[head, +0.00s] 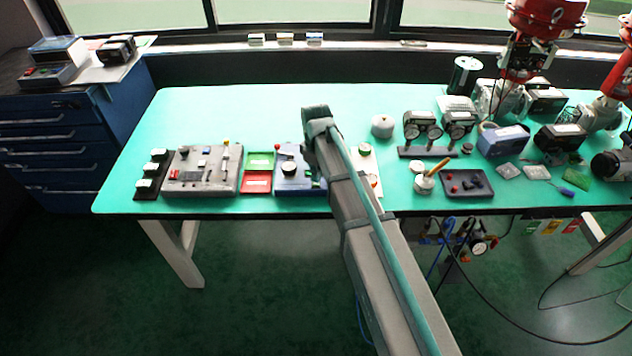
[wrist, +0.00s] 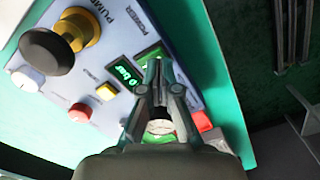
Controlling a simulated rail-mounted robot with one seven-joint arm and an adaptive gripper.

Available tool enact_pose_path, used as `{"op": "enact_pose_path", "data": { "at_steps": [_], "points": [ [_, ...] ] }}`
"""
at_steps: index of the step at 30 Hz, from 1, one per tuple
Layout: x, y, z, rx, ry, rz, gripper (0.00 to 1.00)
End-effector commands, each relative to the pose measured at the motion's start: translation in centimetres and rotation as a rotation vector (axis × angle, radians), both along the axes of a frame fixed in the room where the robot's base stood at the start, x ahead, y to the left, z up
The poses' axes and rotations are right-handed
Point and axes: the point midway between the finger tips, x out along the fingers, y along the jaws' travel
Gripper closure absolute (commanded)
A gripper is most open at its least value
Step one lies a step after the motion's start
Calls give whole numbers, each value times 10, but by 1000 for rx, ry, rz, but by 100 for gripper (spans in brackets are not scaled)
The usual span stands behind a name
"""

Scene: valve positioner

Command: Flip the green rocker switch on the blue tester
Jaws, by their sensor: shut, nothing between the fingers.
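The blue tester (head: 288,185) sits near the front edge of the bench in the head view, partly covered by my arm. In the wrist view its pale blue panel (wrist: 185,52) fills the upper left and middle. The green rocker switch (wrist: 150,53) is beside the POWER label, just beyond the fingertips and partly hidden by them. My gripper (wrist: 157,70) is shut and empty, its tips at the near edge of the switch. I cannot tell whether they touch it. In the head view the gripper is hidden behind my arm.
A green display (wrist: 125,76) reading 0 bar, a yellow button (wrist: 107,92), a red button (wrist: 80,113) and a black pump knob (wrist: 47,52) share the panel. Green and red trays (head: 258,182) and a grey control box (head: 205,175) stand left of the tester.

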Motion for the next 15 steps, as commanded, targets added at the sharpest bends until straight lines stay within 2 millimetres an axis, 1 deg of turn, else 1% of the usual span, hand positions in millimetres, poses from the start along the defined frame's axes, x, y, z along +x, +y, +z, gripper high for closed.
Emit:
{"op": "enact_pose_path", "data": {
  "at_steps": [15],
  "points": [
    [0, 0, -7, 0, 0, 0, 100]
  ]
}}
